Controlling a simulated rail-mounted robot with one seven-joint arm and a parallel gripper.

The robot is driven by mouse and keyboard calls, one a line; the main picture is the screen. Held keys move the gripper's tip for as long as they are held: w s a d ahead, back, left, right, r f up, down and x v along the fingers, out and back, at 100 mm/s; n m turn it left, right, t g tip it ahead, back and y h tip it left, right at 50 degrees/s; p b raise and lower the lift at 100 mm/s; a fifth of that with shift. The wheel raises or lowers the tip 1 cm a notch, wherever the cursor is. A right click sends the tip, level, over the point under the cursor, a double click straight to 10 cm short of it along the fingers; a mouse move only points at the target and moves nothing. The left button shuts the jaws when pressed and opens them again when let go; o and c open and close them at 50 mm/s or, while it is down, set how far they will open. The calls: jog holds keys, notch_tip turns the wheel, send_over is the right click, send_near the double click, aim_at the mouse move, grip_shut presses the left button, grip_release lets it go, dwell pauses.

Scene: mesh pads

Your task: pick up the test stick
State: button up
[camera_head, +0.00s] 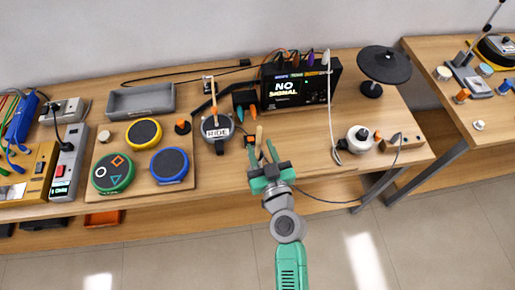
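A tan, wooden-looking stick (259,136), which appears to be the test stick, shows just beyond my gripper on the front part of the table. Only a short length of it shows; the rest is hidden behind the fingers or ends there. My gripper (262,153) is green and dark grey and reaches over the table's front edge. Its two fingers are spread apart, and the stick's near end lines up with the gap between them. I cannot tell whether the fingers touch the stick or how high they are above the table.
Green (113,172), yellow (144,132) and blue (170,165) round pads lie on a board at left. A black NO SIGNAL box (299,85) stands behind. A white cable (331,115) hangs at right.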

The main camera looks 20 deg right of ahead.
jog(key=w, duration=0.4)
jog(key=shift+w+d, duration=0.2)
jog(key=shift+w, duration=0.15)
grip_shut()
notch_tip(320, 180, up, 18)
jog(key=p, duration=0.8)
jog(key=shift+p, duration=0.4)
